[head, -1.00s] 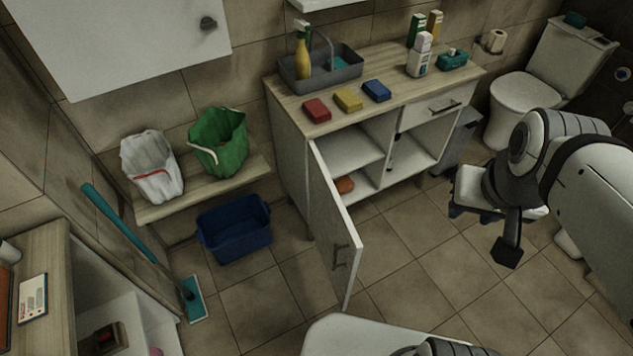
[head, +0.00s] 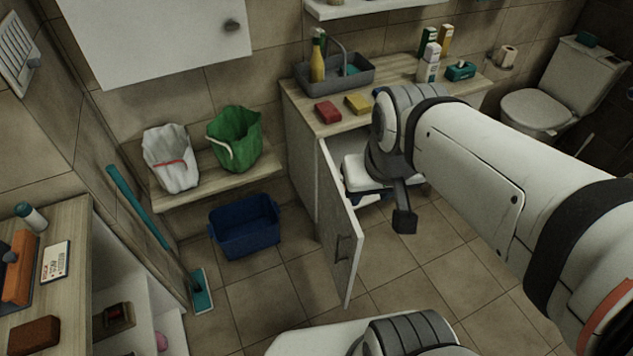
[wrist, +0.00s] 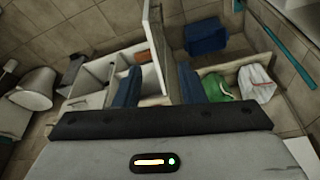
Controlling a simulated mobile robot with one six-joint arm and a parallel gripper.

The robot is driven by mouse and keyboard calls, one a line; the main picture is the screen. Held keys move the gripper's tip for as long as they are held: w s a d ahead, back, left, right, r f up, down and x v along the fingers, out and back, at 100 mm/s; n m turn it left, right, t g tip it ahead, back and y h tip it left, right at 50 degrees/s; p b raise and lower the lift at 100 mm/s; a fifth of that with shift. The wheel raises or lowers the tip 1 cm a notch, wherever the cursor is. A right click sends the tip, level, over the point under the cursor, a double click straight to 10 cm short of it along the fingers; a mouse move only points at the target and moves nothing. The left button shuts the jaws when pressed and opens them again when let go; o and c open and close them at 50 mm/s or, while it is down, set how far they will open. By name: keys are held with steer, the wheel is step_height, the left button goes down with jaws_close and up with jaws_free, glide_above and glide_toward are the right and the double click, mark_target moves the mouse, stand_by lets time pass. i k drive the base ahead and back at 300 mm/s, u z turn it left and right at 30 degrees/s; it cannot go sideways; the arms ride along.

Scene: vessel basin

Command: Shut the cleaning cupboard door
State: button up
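In the wrist view the door (wrist: 154,45) shows nearly edge-on, between and beyond my fingers. My gripper (wrist: 160,72) has its two blue fingers spread apart with nothing held. In the head view my gripper is by the cupboard front, on the inner side of the door, partly hidden by my arm. I cannot tell whether it touches the door.
A blue tub (head: 245,228) stands on the floor left of the door, below a bench (head: 215,180) with white and green bags. A teal mop (head: 200,290) leans at the left wall. A grey caddy (head: 352,78) and sponges sit on the cupboard top. Tiled floor before the door is clear.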

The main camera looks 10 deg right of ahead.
mark_target(342, 236)
steer(key=u, duration=0.75)
steer(key=k, duration=0.9)
steer(key=z, duration=0.7)
steer(key=i, duration=1)
steer(key=z, duration=0.05)
